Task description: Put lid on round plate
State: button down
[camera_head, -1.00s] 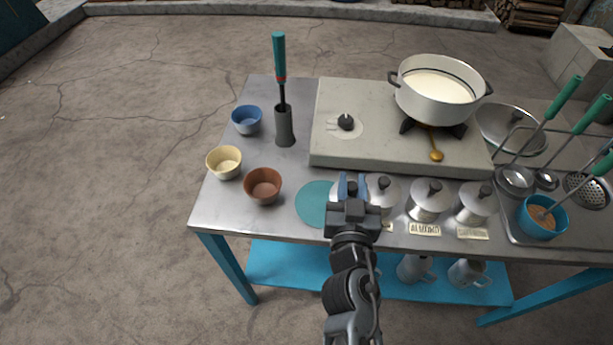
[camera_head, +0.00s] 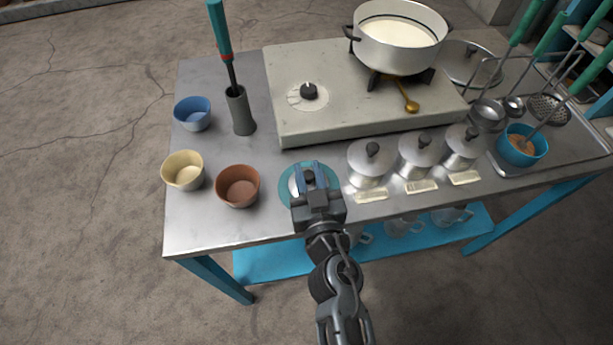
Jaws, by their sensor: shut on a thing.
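The round plate (camera_head: 282,189) is a flat teal disc on the metal table, left of a row of canisters. My gripper (camera_head: 308,174) is over the plate, its blue fingers shut on the dark knob of a small silver lid (camera_head: 294,184). The lid covers the middle of the plate, with teal rim showing around it. My gripper hides the lid's near side. I cannot tell whether the lid touches the plate or hangs just above it.
Several silver canisters, the nearest one (camera_head: 367,168) close on the right, stand in a labelled row. A brown bowl (camera_head: 238,187) is left of the plate. The stove (camera_head: 345,112) with a milk pot (camera_head: 399,46) is behind. Bare table lies in front of the brown bowl.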

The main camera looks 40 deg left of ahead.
jog(key=shift+f, duration=0.15)
jog(key=shift+f, duration=0.2)
jog(key=c, duration=0.9)
grip_release()
jog(key=shift+r, duration=0.1)
jog(key=shift+r, duration=0.2)
jog(key=p+v, duration=0.3)
jog(key=v, duration=0.9)
jog(key=shift+d+f, duration=0.1)
jog(key=shift+f, duration=0.05)
